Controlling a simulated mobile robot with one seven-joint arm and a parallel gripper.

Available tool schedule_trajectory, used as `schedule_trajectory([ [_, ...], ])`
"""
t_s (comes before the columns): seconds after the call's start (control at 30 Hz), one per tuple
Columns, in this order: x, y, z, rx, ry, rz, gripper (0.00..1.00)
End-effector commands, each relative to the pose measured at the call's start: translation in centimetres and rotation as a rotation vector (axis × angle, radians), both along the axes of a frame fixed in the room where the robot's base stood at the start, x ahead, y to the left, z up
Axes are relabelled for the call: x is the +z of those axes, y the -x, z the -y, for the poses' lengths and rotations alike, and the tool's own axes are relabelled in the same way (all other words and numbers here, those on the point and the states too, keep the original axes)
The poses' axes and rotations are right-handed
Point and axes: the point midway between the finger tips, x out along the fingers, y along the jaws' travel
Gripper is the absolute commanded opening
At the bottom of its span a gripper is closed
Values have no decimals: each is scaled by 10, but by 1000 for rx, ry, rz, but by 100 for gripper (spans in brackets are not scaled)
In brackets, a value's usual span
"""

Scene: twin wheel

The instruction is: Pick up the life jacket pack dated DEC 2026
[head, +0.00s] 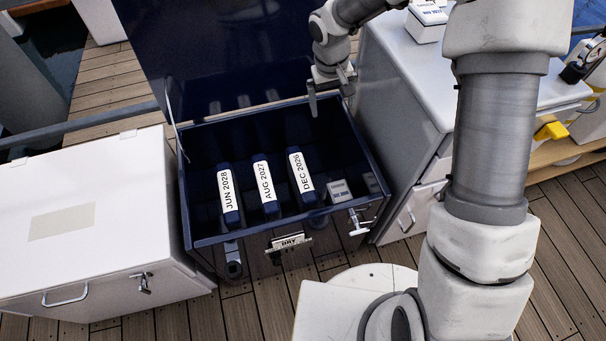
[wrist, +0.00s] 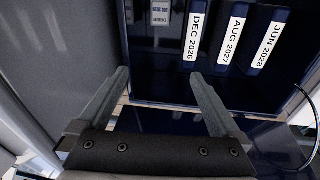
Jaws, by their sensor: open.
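The life jacket pack labelled DEC 2026 (head: 301,179) stands in the open dark blue locker (head: 204,241), rightmost of three dark packs with white labels. In the wrist view the DEC 2026 pack (wrist: 193,38) is at the top, beyond my fingertips. The AUG 2027 pack (head: 265,186) and the JUN 2028 pack (head: 228,194) stand to its left in the head view. My gripper (head: 328,88) is above the locker's back right corner, apart from the packs. In the wrist view my gripper (wrist: 158,78) is open and empty.
A small box with a white label (head: 339,190) sits in the locker, right of the DEC 2026 pack. The raised dark lid (head: 210,50) stands behind. White cabinets flank the locker, one left (head: 85,215) and one right (head: 400,95).

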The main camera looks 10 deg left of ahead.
Motion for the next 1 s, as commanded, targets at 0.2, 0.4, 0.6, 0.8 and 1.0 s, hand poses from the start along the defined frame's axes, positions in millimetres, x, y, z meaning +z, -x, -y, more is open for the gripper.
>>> schedule_trajectory([
  [0.2, -102, -4, -39, 35, -34, -67, 100],
  [0.4, -167, 1, -65, 47, -62, -110, 100],
  [0.6, -193, 4, -75, 50, -74, -126, 100],
  [0.8, -226, 5, -75, 50, -74, -130, 100],
  [1.0, -271, 5, -75, 50, -74, -130, 100],
])
